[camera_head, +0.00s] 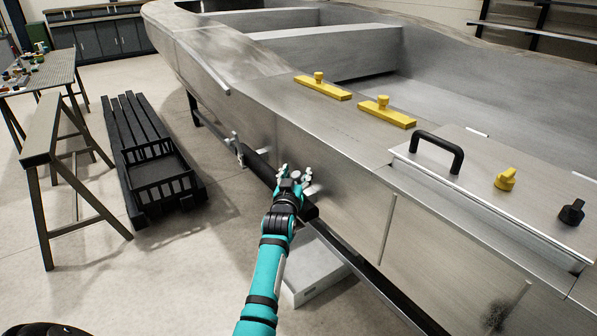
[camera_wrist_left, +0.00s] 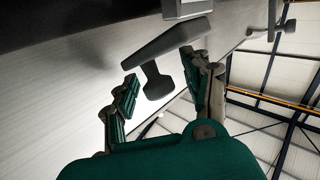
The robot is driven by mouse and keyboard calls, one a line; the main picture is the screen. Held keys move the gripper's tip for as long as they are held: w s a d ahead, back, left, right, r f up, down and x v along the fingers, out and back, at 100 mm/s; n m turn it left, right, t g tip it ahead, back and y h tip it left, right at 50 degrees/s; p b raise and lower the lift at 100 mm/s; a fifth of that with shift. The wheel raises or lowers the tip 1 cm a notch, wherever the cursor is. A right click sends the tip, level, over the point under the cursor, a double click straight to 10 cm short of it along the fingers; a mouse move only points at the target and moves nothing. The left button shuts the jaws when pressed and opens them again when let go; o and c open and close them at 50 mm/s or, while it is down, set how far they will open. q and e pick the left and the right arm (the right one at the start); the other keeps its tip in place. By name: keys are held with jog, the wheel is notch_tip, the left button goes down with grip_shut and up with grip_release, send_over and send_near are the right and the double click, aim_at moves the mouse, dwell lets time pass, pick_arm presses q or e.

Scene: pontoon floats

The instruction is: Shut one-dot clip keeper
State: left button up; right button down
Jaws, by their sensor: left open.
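My left gripper (camera_head: 294,172) is at the boat's side with its fingers apart. In the left wrist view my open fingers (camera_wrist_left: 165,90) flank a grey clip keeper (camera_wrist_left: 170,45) with a short knob, which sticks out from the hull. I cannot tell whether the fingers touch it. In the head view a small part of this keeper (camera_head: 311,189) shows just right of the gripper; the rest is hidden. Another clip keeper (camera_head: 237,148) stands on the hull farther left; it also shows in the wrist view (camera_wrist_left: 280,26). No dot marks are readable. My right gripper is not in view.
A black tube (camera_head: 258,166) runs along the metal boat hull (camera_head: 340,160) by the clips. A pale block (camera_head: 312,275) lies on the floor below. Yellow knobbed bars (camera_head: 386,112) and a black handle (camera_head: 437,150) are on top. Black slatted crates (camera_head: 150,160) and a trestle (camera_head: 48,150) stand left.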

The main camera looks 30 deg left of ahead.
pick_arm(q)
jog(key=shift+s+d+r, duration=0.15)
jog(key=shift+s+r, duration=0.1)
jog(key=shift+s, duration=0.05)
jog(key=shift+c, duration=1.1)
jog(key=shift+f, duration=0.1)
jog(key=c, duration=0.4)
grip_shut()
jog(key=shift+w, duration=0.1)
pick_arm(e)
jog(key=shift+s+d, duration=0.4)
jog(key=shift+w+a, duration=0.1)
